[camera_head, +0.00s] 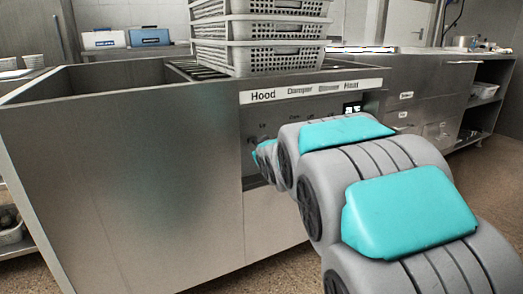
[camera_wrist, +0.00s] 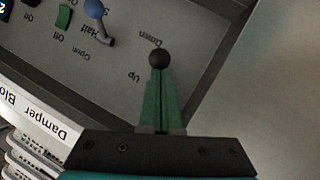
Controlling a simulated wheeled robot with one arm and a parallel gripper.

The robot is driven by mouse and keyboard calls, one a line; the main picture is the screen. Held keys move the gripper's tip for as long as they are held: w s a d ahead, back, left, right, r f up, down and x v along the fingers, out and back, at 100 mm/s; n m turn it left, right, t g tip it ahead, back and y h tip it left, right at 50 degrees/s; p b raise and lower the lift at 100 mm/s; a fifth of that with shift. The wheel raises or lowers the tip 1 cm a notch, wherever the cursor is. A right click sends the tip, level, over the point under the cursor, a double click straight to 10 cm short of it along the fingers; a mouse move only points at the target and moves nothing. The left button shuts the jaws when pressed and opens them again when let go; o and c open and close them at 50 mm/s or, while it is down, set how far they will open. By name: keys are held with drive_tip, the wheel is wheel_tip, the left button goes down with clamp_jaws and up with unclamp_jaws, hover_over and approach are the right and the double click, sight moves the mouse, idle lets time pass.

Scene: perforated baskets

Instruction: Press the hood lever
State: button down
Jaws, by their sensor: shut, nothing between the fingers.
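The hood lever shows in the wrist view as a round black knob (camera_wrist: 160,58) on the grey control panel, with "Up" and "Down" marked beside it. My gripper (camera_wrist: 161,76) has its green fingers shut together, with nothing between them. In the wrist view the fingertips line up with the knob and meet its lower edge; I cannot tell whether they touch it. In the head view my gripper (camera_head: 262,153) is at the panel below the "Hood" label (camera_head: 263,96), and my arm hides much of the panel.
A blue-knobbed lever (camera_wrist: 96,9) by "Half" and "Open" and a green switch (camera_wrist: 63,17) sit near the hood lever. Stacked perforated baskets (camera_head: 262,61) stand on the steel counter above the panel. Floor is clear at the right.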

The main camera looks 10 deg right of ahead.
drive_tip(key=shift+r, duration=0.1)
idle(0.3)
drive_tip(key=shift+r+p, duration=0.4)
drive_tip(key=shift+r, duration=0.3)
